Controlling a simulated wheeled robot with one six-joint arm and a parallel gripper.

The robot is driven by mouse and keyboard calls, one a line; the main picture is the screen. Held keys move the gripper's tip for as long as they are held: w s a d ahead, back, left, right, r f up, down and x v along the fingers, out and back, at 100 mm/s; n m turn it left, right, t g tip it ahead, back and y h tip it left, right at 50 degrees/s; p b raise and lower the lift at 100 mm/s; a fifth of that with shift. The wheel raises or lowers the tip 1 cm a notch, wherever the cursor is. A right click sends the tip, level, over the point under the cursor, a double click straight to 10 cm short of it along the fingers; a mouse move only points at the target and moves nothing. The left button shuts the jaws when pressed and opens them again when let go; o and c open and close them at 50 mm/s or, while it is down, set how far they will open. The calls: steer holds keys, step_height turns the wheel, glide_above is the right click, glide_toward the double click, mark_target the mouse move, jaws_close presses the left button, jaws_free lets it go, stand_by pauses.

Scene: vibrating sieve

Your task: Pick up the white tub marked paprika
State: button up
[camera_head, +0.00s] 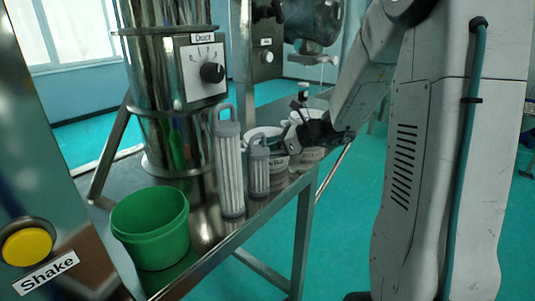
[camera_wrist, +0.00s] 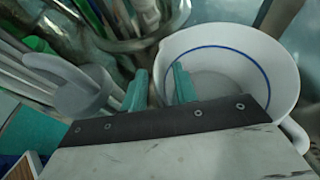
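A white tub (camera_head: 276,166) with dark lettering on its side stands on the metal table in the head view. The lettering is partly covered, so I cannot read it fully. Another white tub (camera_head: 311,155) shows partly behind my gripper (camera_head: 297,138). In the wrist view, an open white tub (camera_wrist: 232,50) with a blue line inside lies at the right, and no label shows. My gripper (camera_wrist: 160,80) has its teal fingers apart, with the tub's near left rim between them. One finger appears inside the tub and the other outside; contact is unclear.
Two grey ribbed filters with handles, one tall (camera_head: 229,170) and one short (camera_head: 258,172), stand left of the tubs. A green bucket (camera_head: 150,230) stands nearer the front left. A steel duct column (camera_head: 165,60) rises behind. The table edge is close to the tubs.

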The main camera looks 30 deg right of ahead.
steer(key=shift+c, duration=0.3)
jaws_close()
